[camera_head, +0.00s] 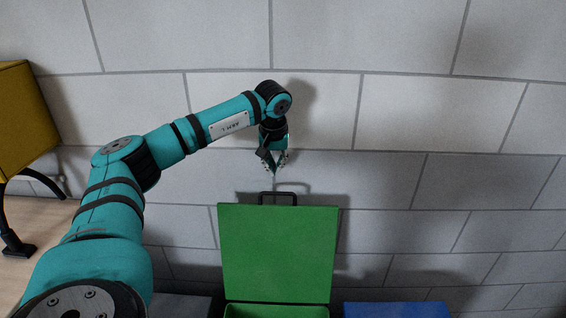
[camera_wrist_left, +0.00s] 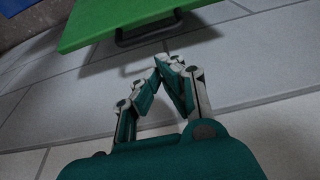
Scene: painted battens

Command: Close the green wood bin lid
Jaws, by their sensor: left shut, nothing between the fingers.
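The green wood bin lid (camera_head: 278,250) stands open and upright in the head view, near the grey block wall. A dark handle (camera_head: 278,195) is on its top edge. The green bin's rim (camera_head: 276,311) shows below it at the picture's bottom edge; the rest of the bin is cut off. My left gripper (camera_head: 274,172) is shut and empty, a little above the handle and apart from it. In the left wrist view, the shut fingertips (camera_wrist_left: 168,62) point toward the lid (camera_wrist_left: 115,20) and its handle (camera_wrist_left: 148,36), with a gap between. My right gripper is not in view.
A blue lid or box (camera_head: 398,309) is at the bottom right of the green bin, and a grey one (camera_head: 180,306) is at its left. A yellow object (camera_head: 24,118) on a black stand is at the far left. The wall (camera_head: 440,110) is behind everything.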

